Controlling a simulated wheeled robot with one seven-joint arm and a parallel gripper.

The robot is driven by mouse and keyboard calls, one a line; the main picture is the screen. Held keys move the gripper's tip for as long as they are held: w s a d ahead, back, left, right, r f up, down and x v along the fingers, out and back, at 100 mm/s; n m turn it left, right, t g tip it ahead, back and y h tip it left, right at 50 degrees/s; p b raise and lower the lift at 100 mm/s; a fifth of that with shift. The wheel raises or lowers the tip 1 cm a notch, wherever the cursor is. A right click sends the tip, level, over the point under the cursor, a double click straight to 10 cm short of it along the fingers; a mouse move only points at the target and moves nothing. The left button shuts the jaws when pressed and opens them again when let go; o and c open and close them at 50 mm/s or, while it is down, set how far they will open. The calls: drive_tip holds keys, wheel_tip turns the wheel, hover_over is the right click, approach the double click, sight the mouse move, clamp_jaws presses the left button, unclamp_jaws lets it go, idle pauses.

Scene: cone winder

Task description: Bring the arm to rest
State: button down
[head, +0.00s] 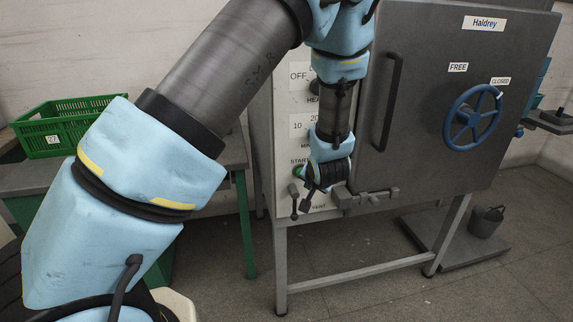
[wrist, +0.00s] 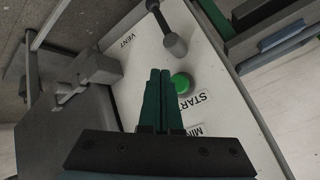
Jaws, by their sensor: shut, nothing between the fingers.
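My arm reaches across the head view from the lower left and bends down in front of a grey machine's control panel. My gripper (head: 313,184) is at the lower part of this panel, beside the door. In the wrist view my gripper (wrist: 160,72) shows its two dark green fingers pressed together, with nothing between them. The fingertips point towards the white panel, close to a green START button (wrist: 181,83). I cannot tell whether they touch the panel. A grey lever (wrist: 172,40) marked VENT is just beyond the fingertips.
The machine's door (head: 430,60) is shut, with a vertical handle (head: 389,100), a blue handwheel (head: 473,115) and a latch (head: 368,197) close to my gripper. A green crate (head: 70,125) stands on a table at left. Floor in front is clear.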

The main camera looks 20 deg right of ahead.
drive_tip(key=w+a+r+n+g, duration=0.1)
drive_tip(key=a+r+n+g, duration=0.15)
drive_tip(key=a, duration=0.55)
drive_tip(key=w+a+r+n+g, duration=0.1)
drive_tip(key=a+r+n, duration=0.1)
drive_tip(key=a+r, duration=0.35)
drive_tip(key=s+a+r+n+g, duration=0.1)
drive_tip(key=s+a, duration=0.2)
drive_tip(key=a, duration=0.4)
drive_tip(key=s+a+r+n+g+y, duration=0.1)
drive_tip(key=s+a, duration=0.3)
drive_tip(key=a, duration=0.4)
drive_tip(key=s+a+r+n+g, duration=0.1)
drive_tip(key=s+a+r+n, duration=0.1)
drive_tip(key=a, duration=0.6)
drive_tip(key=shift+s+r+g+y, duration=0.35)
drive_tip(key=shift+s+r+y, duration=0.05)
drive_tip(key=shift+s, duration=0.35)
